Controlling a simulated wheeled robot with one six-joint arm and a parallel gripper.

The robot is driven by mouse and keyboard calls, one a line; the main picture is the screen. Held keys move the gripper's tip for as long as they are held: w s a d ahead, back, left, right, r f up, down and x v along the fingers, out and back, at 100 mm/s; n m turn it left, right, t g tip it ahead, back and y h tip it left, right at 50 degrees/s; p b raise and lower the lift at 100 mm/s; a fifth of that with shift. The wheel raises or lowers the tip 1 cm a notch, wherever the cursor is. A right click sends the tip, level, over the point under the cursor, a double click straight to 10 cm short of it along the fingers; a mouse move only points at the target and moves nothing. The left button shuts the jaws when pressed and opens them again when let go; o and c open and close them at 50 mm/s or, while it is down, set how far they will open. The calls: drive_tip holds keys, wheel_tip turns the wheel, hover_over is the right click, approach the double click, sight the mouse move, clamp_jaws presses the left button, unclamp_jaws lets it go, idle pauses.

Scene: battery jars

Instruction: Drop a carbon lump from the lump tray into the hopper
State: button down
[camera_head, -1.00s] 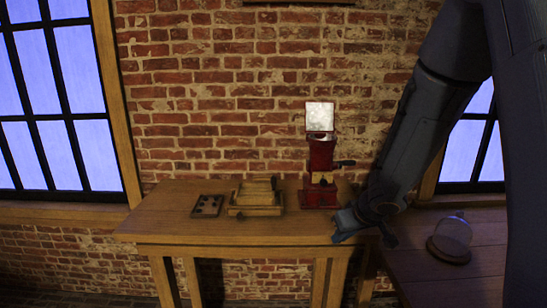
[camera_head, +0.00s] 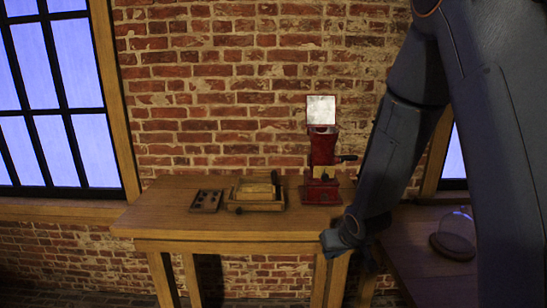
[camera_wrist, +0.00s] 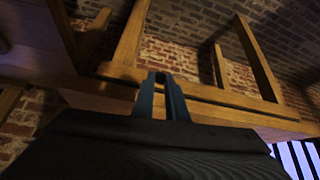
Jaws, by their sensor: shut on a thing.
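The lump tray (camera_head: 193,208) is a small flat dark tray with several dark lumps, on the left part of the wooden table. The hopper (camera_head: 322,131) is the open top of a tall red machine at the table's right, with a pale square plate raised behind it. My gripper (camera_head: 330,243) is at the front right edge of the table, below and in front of the red machine. In the wrist view its two blue-grey fingers (camera_wrist: 161,78) are close together around a small dark thing at the tips, hard to make out, likely a carbon lump.
A wooden box (camera_head: 257,206) with a block and a dark handle stands between tray and machine. The machine has a side crank (camera_head: 348,158). A glass dome (camera_head: 458,228) stands on the right table. The table's front left is clear.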

wheel_tip(320, 180, down, 8)
drive_tip(key=s+d+m+h+b, duration=0.1)
drive_tip(key=d+b, duration=0.1)
drive_tip(key=shift+s+r+m, duration=0.2)
drive_tip(key=shift+r+m, duration=0.05)
drive_tip(key=shift+m, duration=0.15)
